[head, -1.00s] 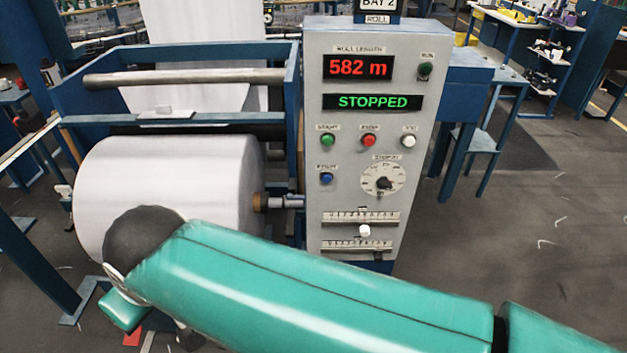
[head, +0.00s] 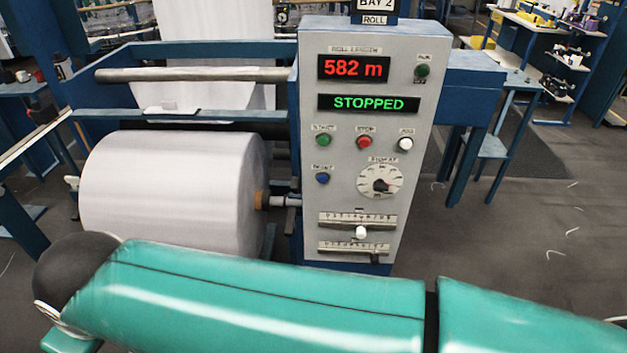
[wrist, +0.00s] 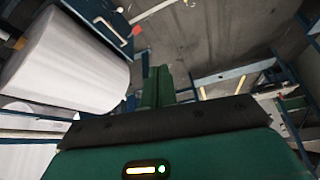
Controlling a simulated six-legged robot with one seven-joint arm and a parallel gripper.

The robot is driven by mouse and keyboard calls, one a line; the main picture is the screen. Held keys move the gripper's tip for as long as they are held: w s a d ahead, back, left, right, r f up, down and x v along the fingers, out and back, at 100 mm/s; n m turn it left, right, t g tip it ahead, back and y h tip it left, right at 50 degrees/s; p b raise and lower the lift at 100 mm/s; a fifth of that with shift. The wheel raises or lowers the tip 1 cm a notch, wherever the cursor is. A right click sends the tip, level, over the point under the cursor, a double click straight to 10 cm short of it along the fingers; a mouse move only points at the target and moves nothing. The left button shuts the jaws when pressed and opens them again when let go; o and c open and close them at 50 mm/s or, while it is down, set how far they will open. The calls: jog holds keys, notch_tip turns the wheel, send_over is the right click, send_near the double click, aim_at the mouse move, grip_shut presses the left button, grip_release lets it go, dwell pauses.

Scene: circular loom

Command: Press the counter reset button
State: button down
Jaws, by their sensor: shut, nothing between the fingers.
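The grey control panel (head: 345,215) faces me in the head view. Its red display (head: 353,68) reads 582 m and its green display (head: 368,103) reads STOPPED. A blue button (head: 322,178) sits at left below the green button (head: 323,141), red button (head: 364,143) and white button (head: 405,145). The blue button's small label is too blurred to read surely. My gripper (wrist: 157,85) shows in the wrist view with its green fingers together and empty, apart from the panel. The panel's buttons do not show in the wrist view.
A large white roll (head: 165,195) lies left of the panel, on a blue frame (head: 200,116). A dial (head: 380,181) and two sliders (head: 357,221) sit low on the panel. My teal arm crosses the bottom foreground. Floor (head: 540,200) is open at right.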

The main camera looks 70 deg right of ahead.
jog(key=shift+a, duration=0.1)
jog(key=s+d+f+m+g+h, duration=0.1)
jog(key=d+f+g+h, duration=0.15)
jog(key=d, duration=0.35)
jog(key=s+d+f+g+h, duration=0.1)
jog(key=d+f, duration=0.2)
jog(key=d, duration=0.3)
jog(key=s+d+f+m+g+h, duration=0.1)
jog(key=s+d+f+g+h, duration=0.15)
jog(key=d, duration=0.35)
jog(key=s+d+f+g+h, duration=0.1)
jog(key=s+d+g+h, duration=0.1)
jog(key=s+d, duration=0.2)
jog(key=s+d+f+n+g+h, duration=0.1)
jog(key=s+d, duration=0.4)
jog(key=d, duration=0.6)
jog(key=s+d+f+n+g+h, duration=0.1)
jog(key=s+d+f+g+h, duration=0.1)
jog(key=s+d+g+h, duration=0.2)
jog(key=s+d, duration=0.1)
jog(key=d, duration=0.2)
jog(key=shift+d+g, duration=0.3)
jog(key=shift+d, duration=0.1)
jog(key=shift+d, duration=0.1)
